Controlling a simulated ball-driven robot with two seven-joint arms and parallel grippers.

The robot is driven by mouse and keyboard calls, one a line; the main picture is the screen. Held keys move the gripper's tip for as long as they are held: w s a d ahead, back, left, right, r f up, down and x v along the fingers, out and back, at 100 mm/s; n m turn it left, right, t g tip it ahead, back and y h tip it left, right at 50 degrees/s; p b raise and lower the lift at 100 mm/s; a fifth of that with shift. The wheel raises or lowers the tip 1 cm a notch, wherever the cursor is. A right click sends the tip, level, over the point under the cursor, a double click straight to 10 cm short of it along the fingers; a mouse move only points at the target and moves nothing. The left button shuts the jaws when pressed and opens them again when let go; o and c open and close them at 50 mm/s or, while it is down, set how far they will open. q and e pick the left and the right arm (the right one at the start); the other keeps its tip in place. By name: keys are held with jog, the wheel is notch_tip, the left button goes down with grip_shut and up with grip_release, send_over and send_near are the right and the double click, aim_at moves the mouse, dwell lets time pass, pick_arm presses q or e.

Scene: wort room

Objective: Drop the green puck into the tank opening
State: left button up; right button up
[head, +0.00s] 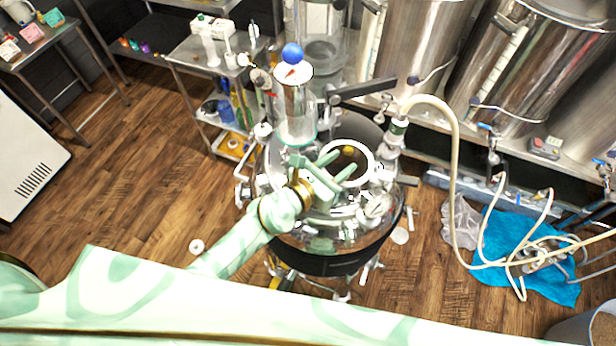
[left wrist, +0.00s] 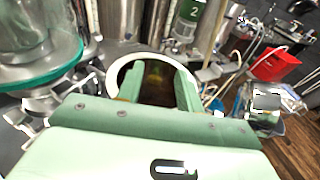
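The tank (head: 330,238) is a shiny round metal vessel in the middle of the head view. Its round opening (head: 369,152) has a pale rim and a dark inside. In the left wrist view the opening's white rim (left wrist: 117,72) lies just beyond my fingers. My left gripper (head: 343,162) reaches over the tank lid with its fingertips at the opening's near left side. In the left wrist view the left gripper (left wrist: 158,86) is open, with nothing seen between its fingers. A small yellowish spot shows inside the opening; I cannot tell what it is. I see no clear green puck.
A glass cylinder with a blue ball (head: 292,54) stands on the lid, left of the opening. A pale hose (head: 452,150) arches up at the right. A metal cart (head: 190,50) stands behind left. A blue cloth (head: 510,240) lies on the floor at right. Wooden floor at left is mostly clear.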

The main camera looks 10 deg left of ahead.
pick_arm(q)
jog(key=r+v, duration=0.1)
jog(key=v, duration=1.2)
jog(key=shift+w, duration=0.1)
jog(key=shift+r+t, duration=0.15)
jog(key=shift+t, duration=0.15)
